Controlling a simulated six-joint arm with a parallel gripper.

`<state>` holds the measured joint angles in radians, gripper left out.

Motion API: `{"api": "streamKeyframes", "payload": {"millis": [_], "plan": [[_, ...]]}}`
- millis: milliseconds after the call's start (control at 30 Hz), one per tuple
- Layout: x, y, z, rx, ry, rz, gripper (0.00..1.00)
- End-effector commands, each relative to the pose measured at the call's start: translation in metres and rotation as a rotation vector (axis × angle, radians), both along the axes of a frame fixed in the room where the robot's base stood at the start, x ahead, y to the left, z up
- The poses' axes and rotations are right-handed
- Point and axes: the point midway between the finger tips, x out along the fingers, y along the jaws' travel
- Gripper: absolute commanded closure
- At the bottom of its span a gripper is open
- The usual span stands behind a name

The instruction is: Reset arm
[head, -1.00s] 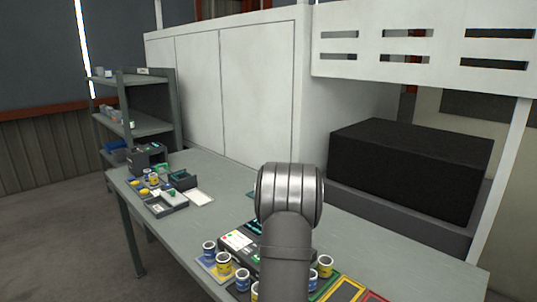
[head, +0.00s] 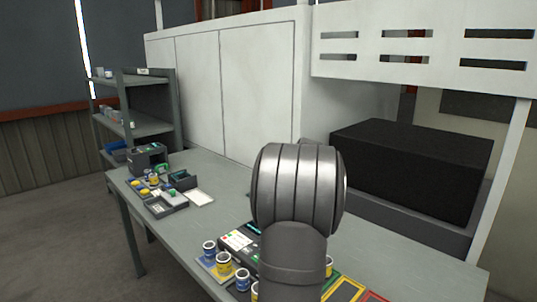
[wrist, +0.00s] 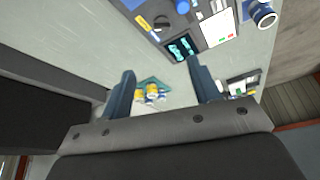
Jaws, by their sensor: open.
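In the head view my arm rises over the near part of the grey table and hides what lies behind it; the gripper itself does not show there. In the wrist view my gripper (wrist: 160,88) is open, its two dark fingers apart with nothing held between them. The grey table surface shows beyond the fingers. A grey device (wrist: 185,30) with a small screen and a white panel lies past the fingertips.
Several blue and yellow cups (head: 242,279) stand beside the device at the table's front. Trays and small parts (head: 165,203) lie at the table's far left. A black block (head: 410,165) stands right of my arm, and a grey shelf (head: 148,122) stands back left.

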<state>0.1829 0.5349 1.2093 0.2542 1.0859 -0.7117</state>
Motion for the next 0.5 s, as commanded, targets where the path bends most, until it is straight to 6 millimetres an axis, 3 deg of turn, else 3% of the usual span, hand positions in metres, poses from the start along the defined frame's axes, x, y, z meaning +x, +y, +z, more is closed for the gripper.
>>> {"api": "streamKeyframes", "payload": {"millis": [33, 200, 500], "plan": [[0.003, 0.003, -0.012, 0.0, 0.016, -0.024, 0.44], [0.012, 0.003, -0.027, -0.004, 0.024, -0.109, 0.44], [0.017, 0.004, -0.037, -0.005, 0.028, -0.165, 0.44]]}}
